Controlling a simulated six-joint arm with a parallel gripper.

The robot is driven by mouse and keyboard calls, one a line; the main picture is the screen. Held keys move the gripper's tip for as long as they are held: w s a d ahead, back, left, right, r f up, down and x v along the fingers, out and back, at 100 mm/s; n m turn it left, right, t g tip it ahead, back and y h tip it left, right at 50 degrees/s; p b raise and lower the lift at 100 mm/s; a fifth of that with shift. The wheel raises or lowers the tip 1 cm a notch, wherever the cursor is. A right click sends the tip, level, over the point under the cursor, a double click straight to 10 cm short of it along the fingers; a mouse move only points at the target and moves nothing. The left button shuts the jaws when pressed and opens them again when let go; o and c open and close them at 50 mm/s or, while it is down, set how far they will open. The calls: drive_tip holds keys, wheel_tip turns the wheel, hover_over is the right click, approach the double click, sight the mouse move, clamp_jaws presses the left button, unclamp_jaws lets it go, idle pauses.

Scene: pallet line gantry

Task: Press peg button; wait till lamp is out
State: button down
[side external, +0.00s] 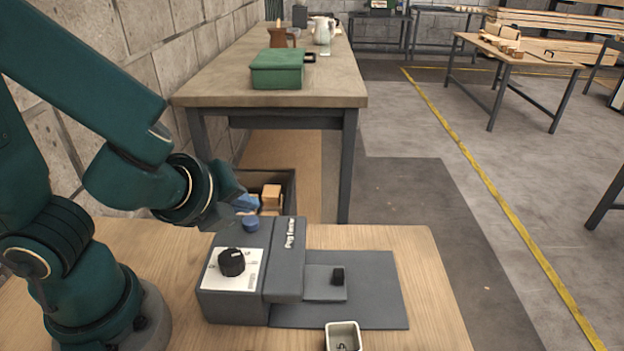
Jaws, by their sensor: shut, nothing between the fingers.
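The grey peg feeder (284,262), lettered "Peg Feeder", stands on the wooden table. A round blue button (250,223) sits on its top at the back left. A black knob (231,262) stands on a white dial plate nearer the front. A small black peg-like piece (338,275) stands on the feeder's low right-hand ledge. My gripper (246,204) is shut and empty, just behind and above the blue button. I cannot tell whether its tips touch the button. I cannot make out a lamp.
A small white square dish (343,333) with little dark parts in it sits at the front. A dark grey mat (385,290) lies under the feeder's right side. A dark bin (288,190) of wooden blocks stands beyond the table. The table is bare on the right.

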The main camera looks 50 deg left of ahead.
drive_tip(key=shift+r, duration=2.5)
drive_tip(key=shift+a, duration=0.15)
drive_tip(key=a+n, duration=0.2)
drive_tip(key=a, duration=0.1)
drive_tip(key=n+g+h, duration=0.3)
drive_tip(key=n+h, duration=0.1)
drive_tip(key=n, duration=1.6)
approach(247, 224)
drive_tip(key=shift+s+d+f, duration=0.15)
drive_tip(key=shift+s+d, duration=0.65)
drive_tip(key=shift+s, duration=0.15)
